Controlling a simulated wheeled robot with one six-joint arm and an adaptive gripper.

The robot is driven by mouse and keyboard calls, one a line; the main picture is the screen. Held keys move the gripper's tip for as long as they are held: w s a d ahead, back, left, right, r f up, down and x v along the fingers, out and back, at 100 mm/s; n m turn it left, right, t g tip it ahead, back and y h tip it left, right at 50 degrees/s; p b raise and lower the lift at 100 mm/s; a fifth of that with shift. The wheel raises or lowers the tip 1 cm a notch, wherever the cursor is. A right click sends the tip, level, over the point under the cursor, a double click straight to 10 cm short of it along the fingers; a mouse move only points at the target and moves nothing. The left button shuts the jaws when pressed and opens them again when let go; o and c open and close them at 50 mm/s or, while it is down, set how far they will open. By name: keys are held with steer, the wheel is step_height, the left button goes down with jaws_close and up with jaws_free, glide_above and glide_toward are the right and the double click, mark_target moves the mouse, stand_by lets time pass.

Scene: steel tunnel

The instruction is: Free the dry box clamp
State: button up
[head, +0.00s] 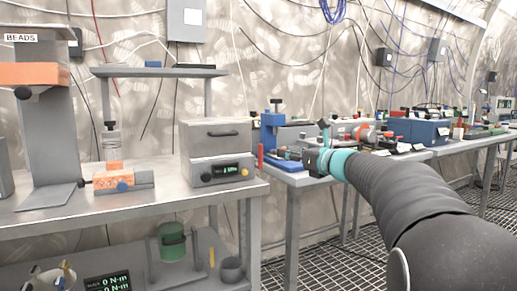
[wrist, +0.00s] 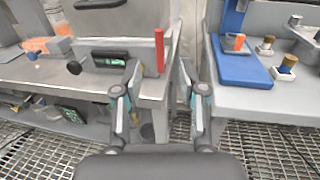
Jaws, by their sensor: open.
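A grey box (head: 215,139) with a dark handle sits on a unit with a small lit display (head: 218,172), at the right end of the near bench. The unit's display also shows in the wrist view (wrist: 108,58). A red upright bar (wrist: 159,50) stands at the unit's right side in the wrist view; it also shows in the head view (head: 260,155). I cannot tell whether this bar is the clamp. My gripper (wrist: 158,72) is open and empty. Its fingers point toward the gap between the two benches, with the bar beyond them. In the head view my gripper (head: 288,154) is small and partly unclear.
The near bench (head: 150,190) carries an orange-and-grey device (head: 122,180). A gap with grated floor (wrist: 255,145) separates the benches.

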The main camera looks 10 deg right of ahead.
steer(key=p, duration=0.1)
glide_above(260, 164)
steer(key=shift+w+d, duration=0.1)
steer(key=shift+w, duration=0.3)
jaws_close()
